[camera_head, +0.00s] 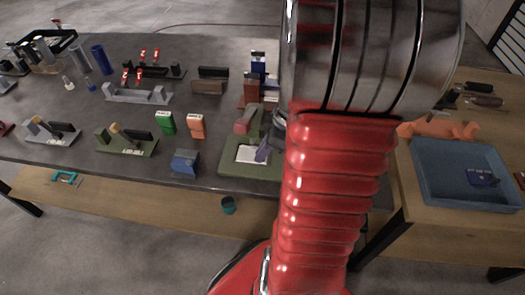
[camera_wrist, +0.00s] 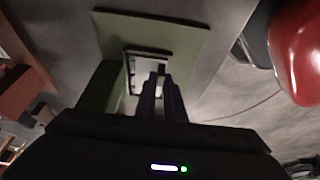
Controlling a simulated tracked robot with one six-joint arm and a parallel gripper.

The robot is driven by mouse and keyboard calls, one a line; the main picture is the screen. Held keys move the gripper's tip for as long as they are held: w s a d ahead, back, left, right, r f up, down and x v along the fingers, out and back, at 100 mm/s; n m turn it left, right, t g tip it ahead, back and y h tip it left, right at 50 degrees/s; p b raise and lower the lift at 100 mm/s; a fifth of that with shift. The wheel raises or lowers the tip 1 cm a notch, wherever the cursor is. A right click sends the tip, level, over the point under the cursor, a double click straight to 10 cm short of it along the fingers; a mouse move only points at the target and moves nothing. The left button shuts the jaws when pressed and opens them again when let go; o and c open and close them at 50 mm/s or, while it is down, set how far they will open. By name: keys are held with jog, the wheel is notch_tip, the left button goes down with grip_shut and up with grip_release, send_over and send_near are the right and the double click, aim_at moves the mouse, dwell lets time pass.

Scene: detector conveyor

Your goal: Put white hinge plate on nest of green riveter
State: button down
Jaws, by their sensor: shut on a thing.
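The green riveter (camera_head: 228,169) stands near the front edge of the dark table, partly hidden behind my arm. Its flat green base also shows in the wrist view (camera_wrist: 185,35). The white hinge plate (camera_head: 252,154) is at the nest area on this base; in the wrist view (camera_wrist: 133,72) it lies at the fingertips, within a dark outline. My gripper (camera_head: 263,152) is over the base with its dark fingers (camera_wrist: 158,88) shut on the plate. I cannot tell whether the plate rests fully in the nest.
A blue block (camera_head: 185,163) stands left of the riveter, with green (camera_head: 165,123) and orange (camera_head: 196,125) boxes behind it. Another green fixture (camera_head: 127,143) is further left. A blue tray (camera_head: 465,176) is on the right-hand wooden table. The table's front edge is close.

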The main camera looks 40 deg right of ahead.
jog(key=c, duration=1.8)
grip_release()
jog(key=shift+c, duration=0.2)
jog(key=v, duration=1.2)
jog(key=shift+s, duration=0.15)
